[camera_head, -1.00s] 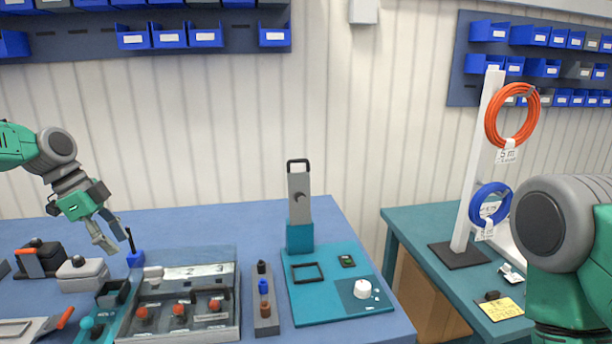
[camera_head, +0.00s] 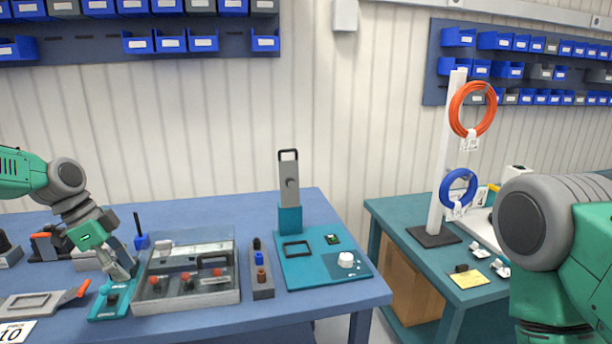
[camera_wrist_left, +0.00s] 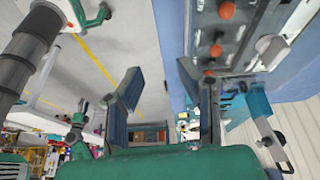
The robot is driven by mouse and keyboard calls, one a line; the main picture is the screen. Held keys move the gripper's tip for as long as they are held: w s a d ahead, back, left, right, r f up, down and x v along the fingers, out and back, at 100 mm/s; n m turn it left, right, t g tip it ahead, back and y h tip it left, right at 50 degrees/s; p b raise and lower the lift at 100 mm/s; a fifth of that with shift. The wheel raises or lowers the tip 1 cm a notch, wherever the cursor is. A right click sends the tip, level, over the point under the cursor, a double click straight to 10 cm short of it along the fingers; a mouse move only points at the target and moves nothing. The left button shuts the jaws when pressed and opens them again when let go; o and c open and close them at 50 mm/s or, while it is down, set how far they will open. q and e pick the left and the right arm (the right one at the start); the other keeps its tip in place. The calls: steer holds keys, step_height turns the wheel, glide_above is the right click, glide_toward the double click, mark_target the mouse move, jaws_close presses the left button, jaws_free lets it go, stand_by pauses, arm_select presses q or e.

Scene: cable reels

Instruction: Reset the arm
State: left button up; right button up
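My left gripper (camera_head: 130,270) hangs at the left of the head view, over the left end of the blue bench, by the left side of a clear-lidded box (camera_head: 190,292). In the left wrist view its two fingers (camera_wrist_left: 168,100) stand apart with nothing between them. My right arm fills the right edge of the head view; its gripper is out of the picture. An orange cable reel (camera_head: 455,112) and a blue cable reel (camera_head: 445,190) hang on a white post (camera_head: 437,195) on the green table.
The blue bench (camera_head: 330,303) also carries a teal board (camera_head: 310,277) with an upright handled piece (camera_head: 289,185), and a grey block with small pegs (camera_head: 262,289). A gap separates it from the green table (camera_head: 395,222). Blue bins (camera_head: 202,43) hang on the wall.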

arm_select(q)
steer(key=s+d+f+n+b, duration=0.2)
steer(key=s+d+f, duration=0.35)
steer(key=f, duration=0.45)
steer(key=s+d+f+n+y+b, duration=0.1)
steer(key=s+d+f+n+b, duration=0.2)
steer(key=s+f, duration=0.55)
steer(key=s+d+f+n+b, duration=0.2)
steer(key=s+d+f, duration=0.3)
steer(key=f, duration=0.6)
steer(key=s+a+f+n+y+b, duration=0.1)
steer(key=s+a+f+n+b, duration=0.1)
steer(key=s, duration=0.7)
steer(key=s+a+f+n+y+b, duration=0.1)
steer(key=s+f+n, duration=0.3)
steer(key=s, duration=0.6)
step_height(320, 180, down, 2)
steer(key=shift+s+a+f+n+y+b, duration=0.1)
steer(key=shift+s+a+n+y+b, duration=0.25)
steer(key=shift+y+b, duration=0.35)
steer(key=shift+w, duration=0.25)
